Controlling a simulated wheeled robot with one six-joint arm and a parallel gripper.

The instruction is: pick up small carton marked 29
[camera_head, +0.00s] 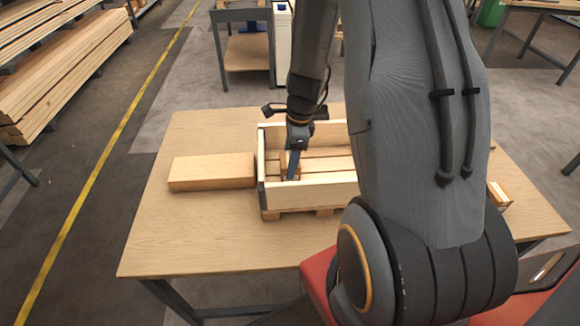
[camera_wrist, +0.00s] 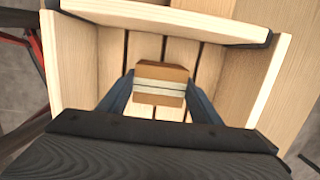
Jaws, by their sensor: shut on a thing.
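A small brown carton (camera_wrist: 161,72) with a pale band around it sits between the two fingers of my gripper (camera_wrist: 158,98) in the wrist view. My gripper is shut on it, one dark finger against each side. No number can be read on the carton. Both are inside a pale wooden crate (camera_wrist: 75,70) with a slatted floor. In the head view my gripper (camera_head: 291,165) reaches down into the left end of the crate (camera_head: 310,191), and the carton is mostly hidden by the fingers. I cannot tell whether the carton touches the crate floor.
The crate stands on a wooden table (camera_head: 215,235). A wooden block (camera_head: 212,172) lies left of the crate. Another small carton (camera_head: 499,194) is at the table's right, partly hidden by my arm. The table's front left is clear. The crate walls surround my gripper.

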